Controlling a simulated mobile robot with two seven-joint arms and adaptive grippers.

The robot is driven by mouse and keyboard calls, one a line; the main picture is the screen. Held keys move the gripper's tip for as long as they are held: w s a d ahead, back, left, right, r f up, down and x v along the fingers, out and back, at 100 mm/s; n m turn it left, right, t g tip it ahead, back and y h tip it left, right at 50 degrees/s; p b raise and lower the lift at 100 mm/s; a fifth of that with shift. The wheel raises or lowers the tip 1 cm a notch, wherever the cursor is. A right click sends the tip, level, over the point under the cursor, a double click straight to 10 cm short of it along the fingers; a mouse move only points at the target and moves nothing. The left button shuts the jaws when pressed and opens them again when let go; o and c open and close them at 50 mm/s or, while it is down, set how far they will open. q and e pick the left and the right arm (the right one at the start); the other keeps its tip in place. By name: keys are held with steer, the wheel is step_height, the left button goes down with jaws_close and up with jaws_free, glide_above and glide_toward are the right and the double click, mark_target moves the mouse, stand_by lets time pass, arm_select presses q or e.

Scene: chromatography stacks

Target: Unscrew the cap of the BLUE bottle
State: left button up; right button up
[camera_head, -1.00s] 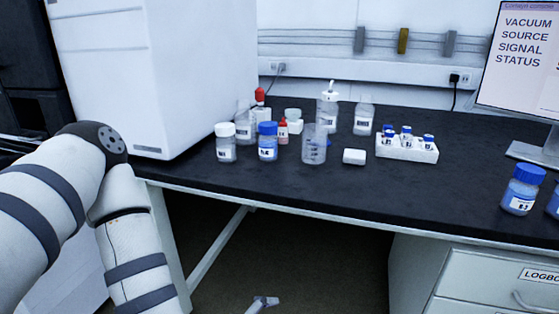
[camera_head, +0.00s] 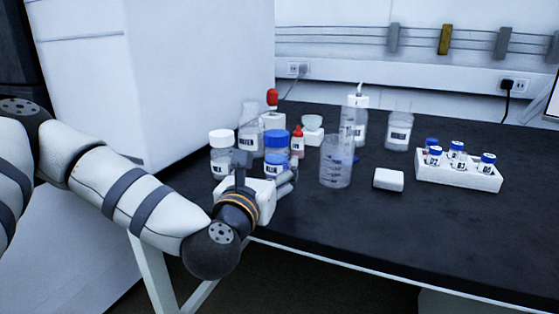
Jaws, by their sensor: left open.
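The blue-capped bottle (camera_head: 276,148) stands upright on the dark bench. Its cap is on, and its lower part is partly hidden behind my left gripper. My left gripper (camera_head: 266,165) is open in front of the bottle, with one finger to the left of it and the other low to the right. I cannot tell whether either finger touches the glass. My right gripper is not in view.
A white-capped bottle (camera_head: 221,150) stands close on the left. A red-topped small bottle (camera_head: 297,143) stands just behind. The bench front is clear.

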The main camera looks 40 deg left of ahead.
mark_target(277, 134)
arm_select(q)
steer(key=x, duration=0.7)
steer(key=shift+w+a+f, duration=0.15)
steer(key=shift+w+a, duration=0.15)
steer(key=shift+w, duration=0.05)
steer(key=c, duration=1.5)
steer(key=r+p, duration=0.2)
steer(key=r, duration=0.1)
steer(key=r+p, duration=0.1)
steer(key=r, duration=0.1)
steer(key=shift+s+d+r, duration=0.1)
steer(key=shift+s+d, duration=0.15)
steer(key=shift+s, duration=0.1)
steer(key=shift+c, duration=0.2)
steer(key=s+d+r+p, duration=0.7)
steer(key=s+r, duration=0.1)
steer(key=s, duration=0.3)
steer(key=shift+s+p, duration=0.2)
steer(key=shift+p, duration=0.15)
steer(key=o, duration=0.8)
steer(key=shift+f, duration=0.1)
jaws_close()
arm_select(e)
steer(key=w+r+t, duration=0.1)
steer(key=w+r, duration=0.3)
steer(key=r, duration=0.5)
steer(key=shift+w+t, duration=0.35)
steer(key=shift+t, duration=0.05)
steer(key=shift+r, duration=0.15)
